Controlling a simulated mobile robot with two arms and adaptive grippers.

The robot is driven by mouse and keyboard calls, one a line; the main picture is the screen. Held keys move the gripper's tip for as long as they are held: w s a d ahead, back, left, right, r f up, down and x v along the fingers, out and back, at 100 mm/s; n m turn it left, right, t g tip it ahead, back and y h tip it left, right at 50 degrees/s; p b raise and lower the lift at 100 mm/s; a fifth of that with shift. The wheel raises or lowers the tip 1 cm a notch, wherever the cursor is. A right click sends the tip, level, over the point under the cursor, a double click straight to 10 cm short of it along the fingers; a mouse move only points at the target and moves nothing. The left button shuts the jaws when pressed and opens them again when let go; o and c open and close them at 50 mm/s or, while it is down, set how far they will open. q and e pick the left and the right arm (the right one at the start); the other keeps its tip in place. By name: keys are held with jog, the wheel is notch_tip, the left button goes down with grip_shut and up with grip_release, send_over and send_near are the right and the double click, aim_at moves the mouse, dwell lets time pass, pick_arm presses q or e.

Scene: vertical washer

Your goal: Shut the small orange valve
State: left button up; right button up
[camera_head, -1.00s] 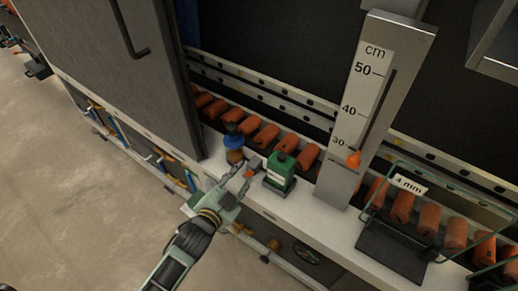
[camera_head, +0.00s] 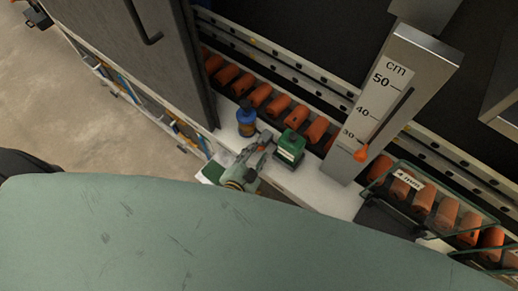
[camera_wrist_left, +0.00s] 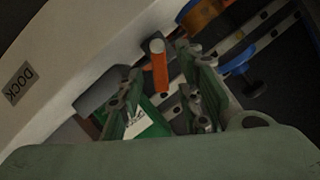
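The small orange valve (camera_wrist_left: 160,66) shows in the left wrist view as a short orange lever on a dark mount. My left gripper (camera_wrist_left: 162,90) is open, with one finger on each side of the lever and a visible gap to both. In the head view, the left gripper (camera_head: 258,146) is at the edge of the white ledge, between a blue-topped fitting (camera_head: 246,120) and a green block (camera_head: 289,149). A small orange-red spot, probably the valve (camera_head: 266,148), shows by its fingertips. My right gripper is not in view.
A post with a cm scale (camera_head: 384,92) and an orange pointer (camera_head: 361,154) stands to the right on the ledge (camera_head: 312,186). A glass box (camera_head: 440,200) stands beyond it. A row of orange rollers (camera_head: 260,95) runs behind. My own green arm link covers the lower head view.

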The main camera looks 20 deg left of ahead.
pick_arm(q)
jog(key=shift+w+d+f, duration=0.15)
jog(key=shift+w+f, duration=0.05)
jog(key=shift+w, duration=0.45)
grip_shut()
